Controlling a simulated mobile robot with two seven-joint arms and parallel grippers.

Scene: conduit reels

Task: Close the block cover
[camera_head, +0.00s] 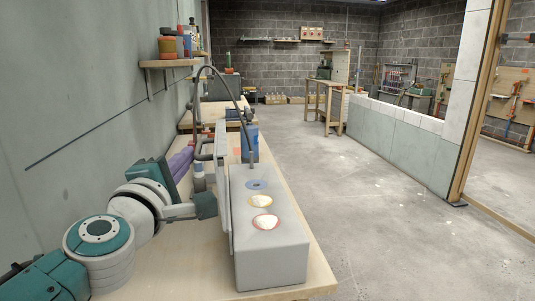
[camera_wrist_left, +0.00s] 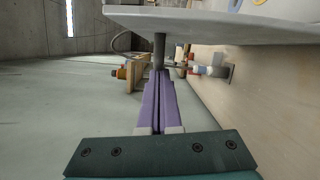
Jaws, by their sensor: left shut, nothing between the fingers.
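A pale grey block (camera_head: 270,220) stands on the wooden bench, with a blue ring (camera_head: 257,184), a yellow ring (camera_head: 260,201) and a red ring (camera_head: 265,222) on top. A thin upright plate, apparently the cover (camera_head: 223,195), stands along the block's left side and leaves the top uncovered. My left gripper (camera_head: 189,151) is left of that plate, its purple fingers together and empty. In the left wrist view the closed fingertips (camera_wrist_left: 160,73) point toward a grey post, with a pale plate (camera_wrist_left: 230,25) above them. My right gripper is out of view.
A dark hose (camera_head: 222,68) arches over the bench and comes down at the block's blue ring. A blue object (camera_head: 250,143) stands behind the block. A wall shelf (camera_head: 170,63) holds containers above. The concrete floor (camera_head: 390,220) to the right is open.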

